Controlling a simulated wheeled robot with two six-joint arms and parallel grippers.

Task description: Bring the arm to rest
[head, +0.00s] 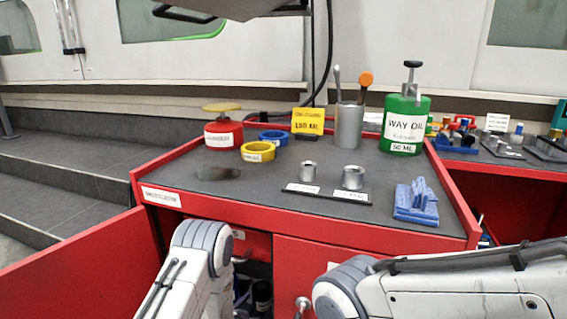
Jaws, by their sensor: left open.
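My left arm (190,268) rises from the bottom edge at the left of centre in the head view, its grey joint bent in front of the red cabinet. Little of my left gripper (240,257) shows beside this joint, low in front of the cabinet and below the bench top; it is open, and I see nothing held in it. My right arm (450,290) reaches in from the right edge, with its rounded grey joint in front of the cabinet. My right gripper is out of view.
An open red door (85,265) stands left.

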